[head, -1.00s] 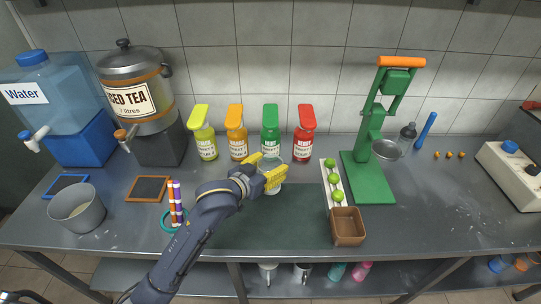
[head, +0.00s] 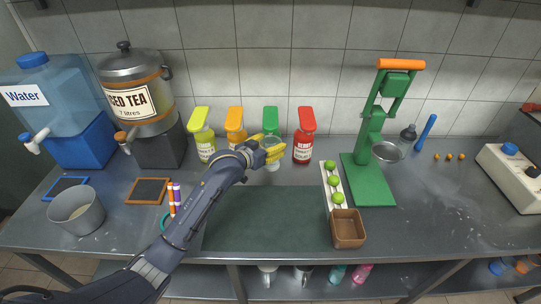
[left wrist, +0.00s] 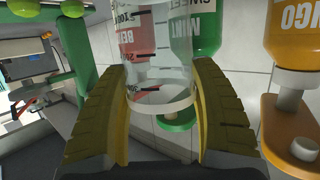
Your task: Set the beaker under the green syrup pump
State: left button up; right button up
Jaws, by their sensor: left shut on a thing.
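The clear beaker (head: 273,164) is held upright by my left gripper (head: 275,151), in front of the green syrup pump bottle (head: 270,121) at the back of the counter. In the left wrist view the yellow fingers (left wrist: 163,112) stand on both sides of the beaker (left wrist: 158,65), shut on it. The green bottle (left wrist: 203,28) with its green pump head (left wrist: 178,123) shows just behind the beaker, near its rim. I cannot tell whether the beaker is exactly below the spout or touches the counter. My right gripper is out of view.
The red pump bottle (head: 304,138) stands close on the right, the orange one (head: 235,128) on the left, the yellow-green one (head: 201,136) beyond. A white tray of limes (head: 324,179), a brown bin (head: 348,228) and the green press (head: 371,172) stand right. The dark mat (head: 265,220) is clear.

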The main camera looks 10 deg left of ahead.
pick_arm(q)
jog(key=shift+f, duration=2.05)
jog(key=shift+w+f, duration=0.2)
jog(key=shift+f, duration=0.3)
jog(key=shift+f, duration=0.1)
jog(key=o, duration=1.6)
jog(key=v, duration=1.2)
